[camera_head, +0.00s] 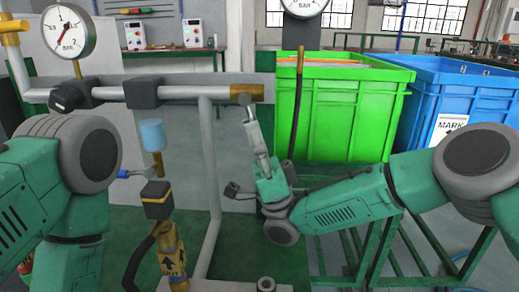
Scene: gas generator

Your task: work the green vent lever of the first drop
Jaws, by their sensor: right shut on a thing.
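My right gripper (257,135) reaches up from its wrist, just under the brass end (246,92) of the horizontal grey pipe. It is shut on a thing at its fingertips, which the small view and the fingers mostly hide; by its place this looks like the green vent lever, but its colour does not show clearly. A drop with a pale blue cylinder (152,134), a small blue lever (129,174) and a yellow-and-black valve body (157,199) hangs left of it, apart from the gripper.
A round gauge (68,31) stands above the pipe (195,92) at upper left. A dark hose (297,110) hangs close right of my right gripper. Behind are a green crate (340,115) and a blue crate (425,107). A vertical grey post (210,170) stands left of the gripper.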

